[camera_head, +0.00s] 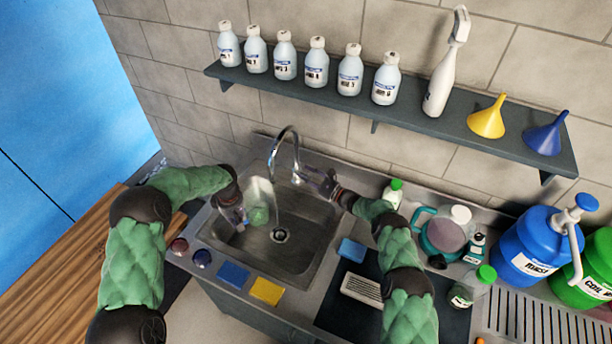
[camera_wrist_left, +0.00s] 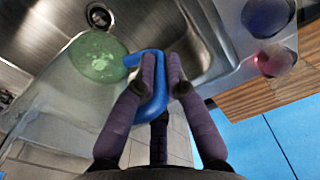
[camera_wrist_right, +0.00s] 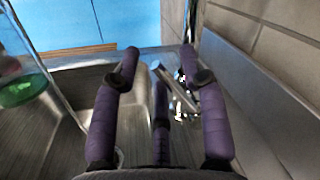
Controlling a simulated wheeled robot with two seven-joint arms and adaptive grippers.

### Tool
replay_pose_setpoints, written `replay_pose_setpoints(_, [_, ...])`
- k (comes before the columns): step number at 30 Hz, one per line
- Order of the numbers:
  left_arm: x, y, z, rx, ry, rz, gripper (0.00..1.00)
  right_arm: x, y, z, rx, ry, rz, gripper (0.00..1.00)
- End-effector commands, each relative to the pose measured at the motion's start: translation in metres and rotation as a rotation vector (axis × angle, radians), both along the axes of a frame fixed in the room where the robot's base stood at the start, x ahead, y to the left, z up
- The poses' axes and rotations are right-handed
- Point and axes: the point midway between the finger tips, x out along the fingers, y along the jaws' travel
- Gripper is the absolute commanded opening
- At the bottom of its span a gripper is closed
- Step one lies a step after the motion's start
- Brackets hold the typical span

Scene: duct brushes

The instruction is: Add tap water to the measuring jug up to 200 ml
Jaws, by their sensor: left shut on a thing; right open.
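The clear measuring jug (camera_head: 258,216), greenish at one end, is held over the left part of the sink basin (camera_head: 300,240). My left gripper (camera_head: 238,212) is shut on its blue handle (camera_wrist_left: 150,88), seen in the left wrist view. The curved metal tap (camera_head: 284,132) arches above the jug, and a thin pale stream seems to fall from its spout toward it. The jug's marks and water level cannot be read. My right gripper (camera_head: 314,180) is open at the tap's lever (camera_wrist_right: 176,88), which lies between its fingers; contact cannot be told.
Bottles, a white wash bottle (camera_head: 441,75) and two funnels stand on the wall shelf (camera_head: 415,107). Blue (camera_head: 233,274) and yellow (camera_head: 267,291) sponges lie on the front rim. Bottles and a teal-handled jug (camera_head: 445,232) crowd the counter right of the sink.

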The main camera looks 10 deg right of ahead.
Motion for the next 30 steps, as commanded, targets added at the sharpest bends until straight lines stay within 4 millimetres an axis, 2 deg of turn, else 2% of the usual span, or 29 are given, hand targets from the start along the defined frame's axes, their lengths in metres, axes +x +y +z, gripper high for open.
replay_pose_setpoints(5, [0.000,0.000,0.001,0.000,-0.001,0.000,0.00,-0.015,-0.019,-0.002,0.001,0.001,-0.003,0.43])
replay_pose_setpoints(12, [0.000,0.000,0.001,0.000,-0.001,0.000,0.00,-0.048,-0.054,-0.007,0.000,0.002,-0.004,0.43])
replay_pose_setpoints(18, [0.000,0.000,0.001,0.000,-0.001,0.000,0.00,-0.069,-0.075,-0.010,0.000,0.001,-0.003,0.43])
replay_pose_setpoints(23, [0.000,0.000,0.001,0.000,-0.001,0.000,0.00,-0.077,-0.083,-0.012,0.000,0.001,0.000,0.43])
replay_pose_setpoints(30, [0.000,0.000,0.001,0.000,-0.001,0.000,0.00,-0.079,-0.085,-0.012,0.000,0.000,0.000,0.43])
